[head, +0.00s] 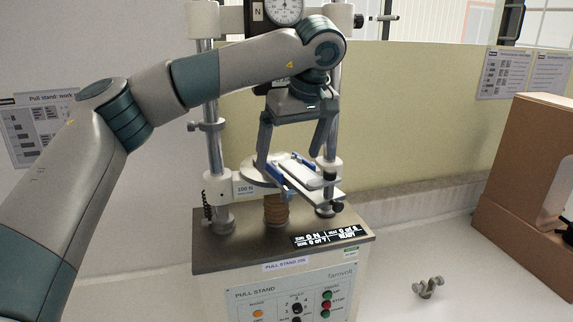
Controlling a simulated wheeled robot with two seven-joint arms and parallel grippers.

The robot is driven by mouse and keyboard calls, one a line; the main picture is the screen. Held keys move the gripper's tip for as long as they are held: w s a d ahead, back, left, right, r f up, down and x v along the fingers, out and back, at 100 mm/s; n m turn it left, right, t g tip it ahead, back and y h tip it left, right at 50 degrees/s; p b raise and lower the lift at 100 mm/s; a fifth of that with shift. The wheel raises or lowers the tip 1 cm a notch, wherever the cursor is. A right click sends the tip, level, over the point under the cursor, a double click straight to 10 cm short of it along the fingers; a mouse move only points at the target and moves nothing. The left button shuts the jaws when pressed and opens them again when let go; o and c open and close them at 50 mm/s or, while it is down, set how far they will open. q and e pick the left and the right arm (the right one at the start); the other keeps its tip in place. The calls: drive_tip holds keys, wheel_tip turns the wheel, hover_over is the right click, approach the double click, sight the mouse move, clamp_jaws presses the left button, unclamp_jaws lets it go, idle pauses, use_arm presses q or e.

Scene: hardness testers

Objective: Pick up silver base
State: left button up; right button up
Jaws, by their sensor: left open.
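A flat silver-white base (310,176) with blue side pieces (278,180) lies tilted in the picture on the round white plate (255,170) of the pull stand, its near end reaching past the plate's right side. My left gripper (289,160) is above it, pointing down. Its two fingers are wide apart with nothing clearly held between them. The finger tips come close to the far part of the base; I cannot tell if they touch it. My right gripper is not in view.
The pull stand (220,256) has upright metal posts (213,145) on both sides and a dial gauge (284,10) above. A small metal fitting (428,288) lies on the white table to the right. A brown box (525,190) stands at the right edge.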

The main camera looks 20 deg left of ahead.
use_arm(q)
drive_tip(key=shift+p+x, duration=0.4)
drive_tip(key=shift+x, duration=0.95)
drive_tip(key=shift+d, duration=0.1)
drive_tip(key=shift+c, duration=0.7)
drive_tip(key=shift+r, duration=0.1)
drive_tip(key=c, duration=1.5)
